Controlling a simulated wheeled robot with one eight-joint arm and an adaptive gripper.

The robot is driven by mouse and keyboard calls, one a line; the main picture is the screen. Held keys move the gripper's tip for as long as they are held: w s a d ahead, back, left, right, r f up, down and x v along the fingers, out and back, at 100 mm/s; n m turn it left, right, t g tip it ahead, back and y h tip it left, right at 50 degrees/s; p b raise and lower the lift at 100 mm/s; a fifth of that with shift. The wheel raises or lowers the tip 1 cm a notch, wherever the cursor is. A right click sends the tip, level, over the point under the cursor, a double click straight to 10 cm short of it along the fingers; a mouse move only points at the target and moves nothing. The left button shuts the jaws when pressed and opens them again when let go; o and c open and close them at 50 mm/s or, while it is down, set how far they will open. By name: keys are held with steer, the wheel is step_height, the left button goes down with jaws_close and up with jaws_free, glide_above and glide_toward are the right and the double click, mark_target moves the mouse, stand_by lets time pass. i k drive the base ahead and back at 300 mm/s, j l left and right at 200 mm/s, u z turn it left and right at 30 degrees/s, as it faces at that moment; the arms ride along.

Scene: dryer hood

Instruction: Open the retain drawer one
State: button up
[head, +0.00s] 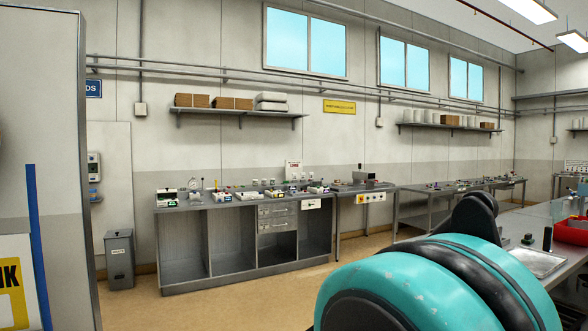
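A small stack of grey drawers (277,219) is set in the upper middle of the long grey bench across the room. The drawers look shut, with their fronts flush. Their labels are too small to read, so I cannot tell which is retain drawer one. A large teal and black link of my own arm fills the lower right of the head view. My gripper does not show, and the drawers are well away from the visible arm part.
The bench (232,243) has open bays and small equipment on top. A grey bin (120,259) stands left of it. A tall grey cabinet (42,120) fills the left edge. A worktop with a red tray (572,232) is at right. Tan floor before the bench is clear.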

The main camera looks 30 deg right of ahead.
mark_target(284, 208)
steer(key=i+l+z, duration=0.6)
steer(key=i+z, duration=0.2)
steer(key=i, duration=0.15)
steer(key=i+l+z, duration=0.1)
steer(key=i+z, duration=0.3)
steer(key=i, duration=2.2)
steer(key=i+u, duration=0.1)
steer(key=i, duration=0.45)
steer(key=i+l, duration=0.1)
steer(key=i, duration=0.4)
steer(key=i+l+u, duration=0.15)
steer(key=i, duration=0.4)
steer(key=i+l, duration=0.1)
steer(key=i, duration=0.45)
steer(key=i+l+u, duration=0.2)
steer(key=i+u, duration=0.2)
steer(key=i+l+u, duration=0.35)
steer(key=i, duration=0.25)
